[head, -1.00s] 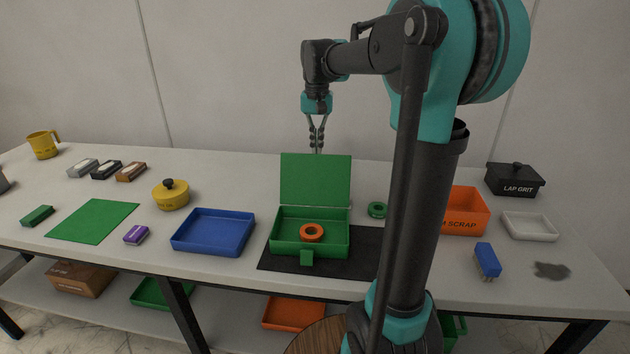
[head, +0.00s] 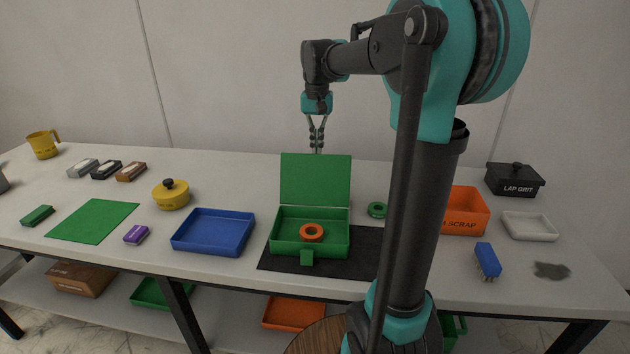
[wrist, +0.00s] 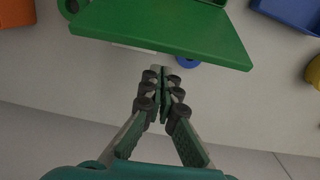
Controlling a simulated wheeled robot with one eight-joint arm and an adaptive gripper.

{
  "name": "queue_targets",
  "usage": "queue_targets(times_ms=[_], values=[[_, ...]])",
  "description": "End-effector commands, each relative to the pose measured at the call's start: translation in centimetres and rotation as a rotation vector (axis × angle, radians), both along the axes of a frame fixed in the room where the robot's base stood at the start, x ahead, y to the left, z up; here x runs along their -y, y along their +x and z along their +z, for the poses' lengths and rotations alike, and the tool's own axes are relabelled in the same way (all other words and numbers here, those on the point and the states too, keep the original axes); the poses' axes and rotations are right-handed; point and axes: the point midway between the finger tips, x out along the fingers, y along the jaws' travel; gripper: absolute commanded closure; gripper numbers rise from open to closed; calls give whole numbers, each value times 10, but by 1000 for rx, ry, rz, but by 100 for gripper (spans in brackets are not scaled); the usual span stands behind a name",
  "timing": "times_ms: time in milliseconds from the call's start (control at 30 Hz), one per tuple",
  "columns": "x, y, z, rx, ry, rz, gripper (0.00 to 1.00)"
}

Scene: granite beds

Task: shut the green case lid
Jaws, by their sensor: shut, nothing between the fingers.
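The green case (head: 310,235) stands open on a black mat (head: 268,262), its lid (head: 316,180) raised upright at the back edge. An orange ring (head: 312,232) lies inside the case. My gripper (head: 317,150) is shut and empty, pointing down just behind and slightly above the lid's top edge. In the wrist view the shut fingertips (wrist: 163,72) are close to the edge of the green lid (wrist: 165,28); whether they touch it I cannot tell.
A blue tray (head: 213,231) stands left of the case and a green ring (head: 377,210) right of it. An orange scrap bin (head: 466,210) is further right, partly behind my arm. A yellow lidded pot (head: 171,195) stands back left. A wall runs behind the table.

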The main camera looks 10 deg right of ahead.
Motion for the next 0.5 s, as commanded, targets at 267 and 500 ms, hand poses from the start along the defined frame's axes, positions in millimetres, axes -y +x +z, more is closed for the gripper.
queue_targets(times_ms=[267,500], values=[[0,0,0,0,0,0,100],[-1,-4,0,0,0,0,100]])
